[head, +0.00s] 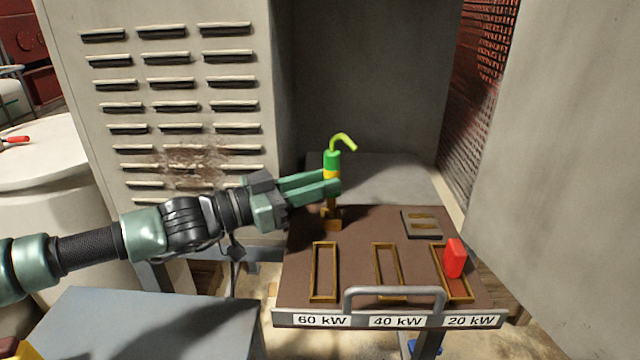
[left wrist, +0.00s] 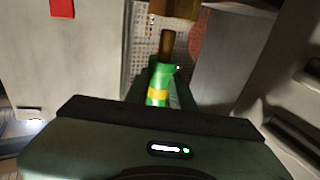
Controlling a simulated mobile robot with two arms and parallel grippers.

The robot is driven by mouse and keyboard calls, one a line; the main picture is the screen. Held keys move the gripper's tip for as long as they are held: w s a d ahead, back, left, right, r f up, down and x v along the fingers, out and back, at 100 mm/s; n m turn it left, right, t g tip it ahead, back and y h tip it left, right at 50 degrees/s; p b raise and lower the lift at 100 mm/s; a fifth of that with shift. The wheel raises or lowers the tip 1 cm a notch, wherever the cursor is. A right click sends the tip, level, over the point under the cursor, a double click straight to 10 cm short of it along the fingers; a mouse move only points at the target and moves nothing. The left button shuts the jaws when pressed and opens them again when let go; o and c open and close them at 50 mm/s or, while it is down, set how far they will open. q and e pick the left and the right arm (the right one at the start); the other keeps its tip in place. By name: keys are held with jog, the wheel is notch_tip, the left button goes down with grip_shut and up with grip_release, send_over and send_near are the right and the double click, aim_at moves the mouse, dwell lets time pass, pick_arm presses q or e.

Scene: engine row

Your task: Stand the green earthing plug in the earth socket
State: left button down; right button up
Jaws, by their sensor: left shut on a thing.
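The green earthing plug (head: 332,160) has a yellow band and a curved yellow-green lead at its top. It stands about upright in the head view. My left gripper (head: 330,186) is shut on it, its arm coming in from the left. A brass pin (head: 332,207) hangs below the fingers, over the small brass earth socket (head: 331,222) at the back left of the brown board. Whether the pin has entered the socket I cannot tell. The left wrist view shows the plug (left wrist: 159,85) with its pin (left wrist: 167,44) pointing away. My right gripper is not in view.
The brown board (head: 355,225) has brass-framed slots marked 60, 40 and 20 kW. A red block (head: 454,258) stands at the 20 kW slot. A grey plate (head: 422,224) lies behind it. A handle (head: 393,294) rises in front, and cabinet walls stand on both sides.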

aim_at(327, 197)
pick_arm(q)
jog(key=shift+b, duration=0.4)
dwell(1.4)
jog(key=shift+f+b, duration=1.6)
jog(key=shift+f, duration=0.1)
jog(key=shift+s+a+f+b, duration=0.1)
jog(key=shift+a+f+b, duration=0.15)
jog(key=shift+b, duration=0.15)
jog(key=shift+f, duration=0.1)
jog(key=shift+d+r+p, duration=0.15)
jog(key=shift+r+p, duration=0.45)
jog(key=shift+r, duration=0.3)
jog(key=shift+r+p, duration=0.45)
jog(key=shift+r, duration=0.2)
jog(key=shift+d, duration=0.1)
